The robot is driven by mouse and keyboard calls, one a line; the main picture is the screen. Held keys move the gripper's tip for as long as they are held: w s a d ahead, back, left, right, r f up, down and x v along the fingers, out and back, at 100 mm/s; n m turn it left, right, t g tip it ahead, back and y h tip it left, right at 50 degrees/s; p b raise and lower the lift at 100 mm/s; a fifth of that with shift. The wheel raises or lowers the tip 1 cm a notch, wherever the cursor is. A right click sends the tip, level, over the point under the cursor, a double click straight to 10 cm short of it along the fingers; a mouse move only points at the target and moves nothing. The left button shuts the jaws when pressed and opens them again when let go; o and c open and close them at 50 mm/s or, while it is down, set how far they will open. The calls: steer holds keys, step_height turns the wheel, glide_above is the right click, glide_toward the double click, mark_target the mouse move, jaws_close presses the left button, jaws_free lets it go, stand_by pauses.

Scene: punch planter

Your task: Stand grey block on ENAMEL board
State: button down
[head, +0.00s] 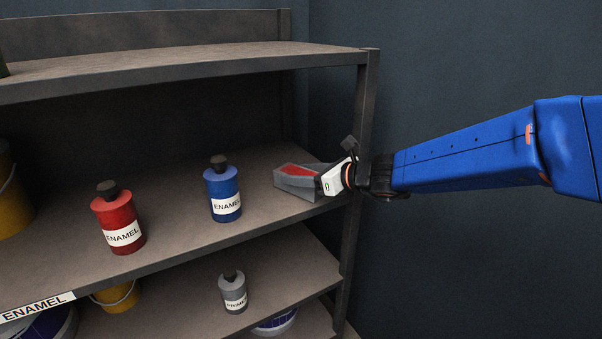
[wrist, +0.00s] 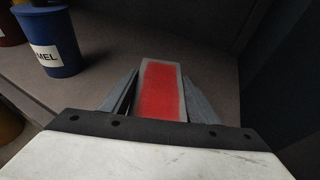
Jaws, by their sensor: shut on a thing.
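The ENAMEL board is the middle shelf (head: 175,226), with an ENAMEL label (head: 38,306) on its front edge. My gripper (head: 294,182) reaches in at the board's right end, beside the post. It is shut on the grey block (head: 297,171), whose upper face is red. In the wrist view the block (wrist: 160,90) sits between my two grey fingers, red face up with grey edges. Its underside is hidden, so I cannot tell whether it touches the board.
A blue ENAMEL bottle (head: 223,187) and a red ENAMEL bottle (head: 117,218) stand on the board left of my gripper. A yellow bucket (head: 12,200) is at far left. A grey PRIMER bottle (head: 233,292) stands on the shelf below. The right post (head: 362,140) is close to my wrist.

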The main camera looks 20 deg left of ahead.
steer(key=c, duration=0.7)
jaws_free()
steer(key=shift+f, duration=0.1)
steer(key=shift+s+d+r, duration=0.1)
steer(key=shift+d+r, duration=0.1)
steer(key=shift+d, duration=0.05)
steer(key=v, duration=1.1)
steer(key=shift+d, duration=0.2)
